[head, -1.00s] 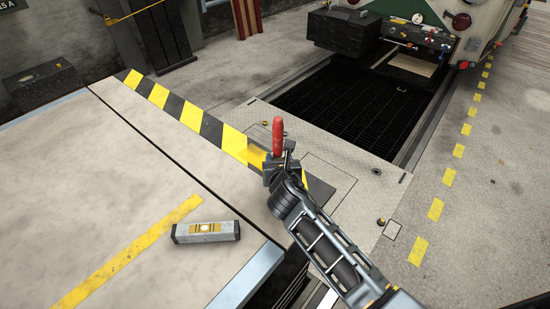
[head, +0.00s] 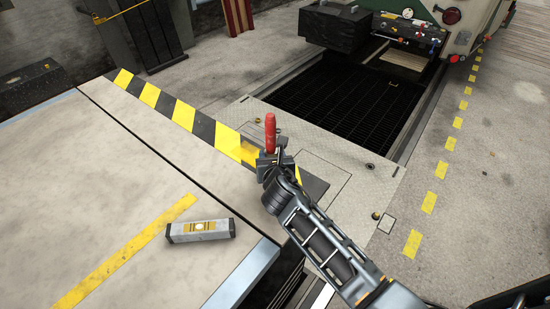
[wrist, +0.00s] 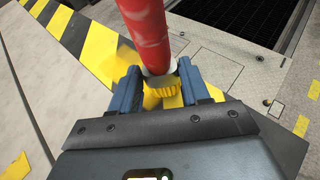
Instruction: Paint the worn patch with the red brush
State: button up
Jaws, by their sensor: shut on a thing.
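The red brush (head: 270,135) stands roughly upright in my gripper (head: 272,160), red handle up. My gripper is shut on it, with the blue fingers (wrist: 160,86) either side of its base in the wrist view. Yellow bristles (wrist: 162,88) show between the fingers. The brush is over the near end of the black-and-yellow striped strip (head: 178,112). Beside it, a smeared brighter yellow area (head: 249,153) crosses the stripes, apparently the worn patch; it also shows left of the fingers in the wrist view (wrist: 128,58). My gripper hides part of it. Bristle contact cannot be told.
A spirit level (head: 200,230) lies on the pale slab beside a yellow line (head: 125,255). Right of the strip are a metal floor plate (head: 330,160) and a dark grated pit (head: 345,105). A tram (head: 420,30) stands behind it.

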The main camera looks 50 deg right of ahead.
jog(key=shift+w+f, duration=0.15)
jog(key=shift+w, duration=0.65)
jog(key=shift+w+f, duration=0.1)
jog(key=shift+w, duration=0.65)
jog(key=shift+w+a+r, duration=0.1)
jog(key=shift+w+r, duration=0.05)
jog(key=shift+w, duration=0.7)
jog(key=shift+w+r, duration=0.1)
jog(key=shift+w, duration=0.7)
jog(key=shift+w+a+f+b, duration=0.1)
jog(key=shift+w+f+b, duration=0.1)
jog(key=shift+w, duration=0.5)
jog(key=shift+w+f+b, duration=0.1)
jog(key=shift+w+b, duration=0.05)
jog(key=shift+w, duration=0.55)
jog(key=shift+w+r, duration=0.15)
jog(key=shift+w, duration=1.05)
jog(key=shift+w+r, duration=0.15)
jog(key=shift+w, duration=1)
jog(key=shift+w+b, duration=0.55)
jog(key=shift+w, duration=0.2)
jog(key=shift+s, duration=0.15)
